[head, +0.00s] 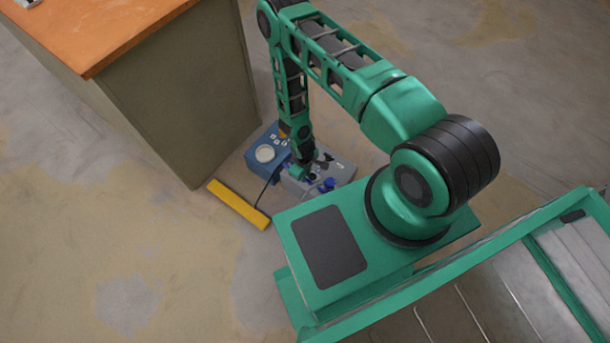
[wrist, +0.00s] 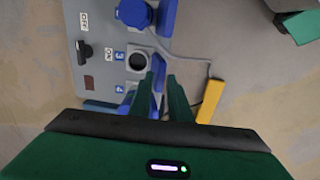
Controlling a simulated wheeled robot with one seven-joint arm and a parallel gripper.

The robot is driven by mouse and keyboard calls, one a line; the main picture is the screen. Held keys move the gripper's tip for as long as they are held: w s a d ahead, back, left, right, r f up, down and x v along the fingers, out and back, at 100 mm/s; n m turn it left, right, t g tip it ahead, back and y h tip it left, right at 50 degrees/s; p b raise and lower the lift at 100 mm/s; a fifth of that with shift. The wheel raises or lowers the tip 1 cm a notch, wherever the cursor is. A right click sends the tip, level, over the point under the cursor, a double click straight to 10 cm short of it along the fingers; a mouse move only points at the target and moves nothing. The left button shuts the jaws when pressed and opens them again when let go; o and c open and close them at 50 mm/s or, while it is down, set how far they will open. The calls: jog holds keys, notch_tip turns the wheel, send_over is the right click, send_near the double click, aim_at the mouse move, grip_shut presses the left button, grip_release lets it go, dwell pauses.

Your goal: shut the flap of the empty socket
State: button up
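The grey socket box (wrist: 98,50) fills the upper left of the wrist view. In the head view the box (head: 341,170) is on the floor, partly hidden by my arm. The empty socket (wrist: 137,61), a dark round hole beside the number 3, is uncovered. Its blue flap (wrist: 157,70) stands open on its right side. My gripper (wrist: 161,76) is at this flap, its two green fingers apart, with blue showing between them. I cannot tell whether they touch it. In the head view my gripper (head: 303,171) is over the box, its fingers unclear.
A blue socket (wrist: 134,12) with a raised flap (wrist: 167,17) is above the empty one; a cable runs rightward near it. A yellow bar (wrist: 211,101) lies right. A blue box (head: 266,152) stands beside the cabinet (head: 190,90). A black switch (wrist: 83,52) is on the left.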

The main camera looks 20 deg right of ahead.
grip_shut()
dwell(0.8)
jog(key=shift+a, duration=0.15)
dwell(0.4)
